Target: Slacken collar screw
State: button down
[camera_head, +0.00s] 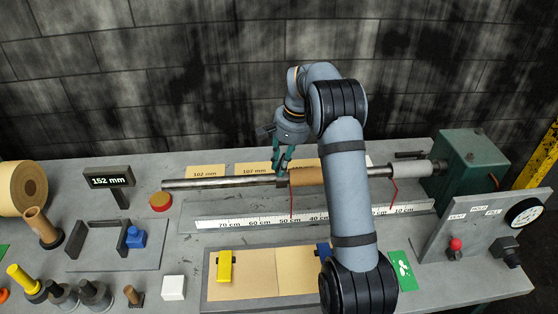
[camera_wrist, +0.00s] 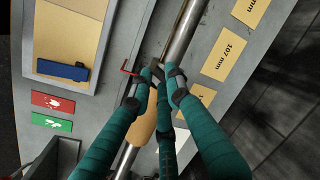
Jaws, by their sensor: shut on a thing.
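A long steel shaft (camera_head: 220,183) runs across the bench and carries a tan roll (camera_head: 307,176). My gripper (camera_head: 282,164) is at the collar at the left end of this roll, reaching down from above. In the wrist view, my gripper (camera_wrist: 159,76) has its teal fingers closed in on a small dark piece (camera_wrist: 138,68) at the collar, beside the bare shaft (camera_wrist: 183,35). This dark piece looks like the collar screw, but the fingers hide most of it. A thin red pointer (camera_wrist: 126,71) sits next to it.
A white scale (camera_head: 250,221) lies along the bench below the shaft. A green housing (camera_head: 470,160) stands at the shaft's right end. A sign reading 152 mm (camera_head: 108,180) and a red button (camera_head: 160,201) are at left. Width cards (camera_head: 205,171) lie behind the shaft.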

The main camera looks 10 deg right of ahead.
jog(key=n+p, duration=0.2)
jog(key=d+n+p, duration=0.1)
jog(key=shift+w+r+n+g, duration=0.1)
jog(key=shift+r+n+g, duration=0.2)
jog(key=shift+n+g, duration=0.1)
jog(key=n+p, duration=0.3)
jog(key=shift+d+n+g, duration=0.3)
jog(key=n+p, duration=0.3)
jog(key=shift+w+d+f+g, duration=0.1)
jog(key=shift+w+d+g, duration=0.15)
jog(key=shift+g, duration=0.05)
jog(key=shift+w+d+f+n+p, duration=0.1)
jog(key=shift+d+f+n+p, duration=0.05)
jog(key=shift+n+p, duration=0.85)
jog(key=shift+f, duration=0.1)
jog(key=c, duration=1.6)
grip_release()
jog(key=shift+c, duration=0.2)
notch_tip(320, 180, up, 7)
jog(key=d, duration=0.1)
jog(key=shift+w+r, duration=0.2)
jog(key=shift+w, duration=0.2)
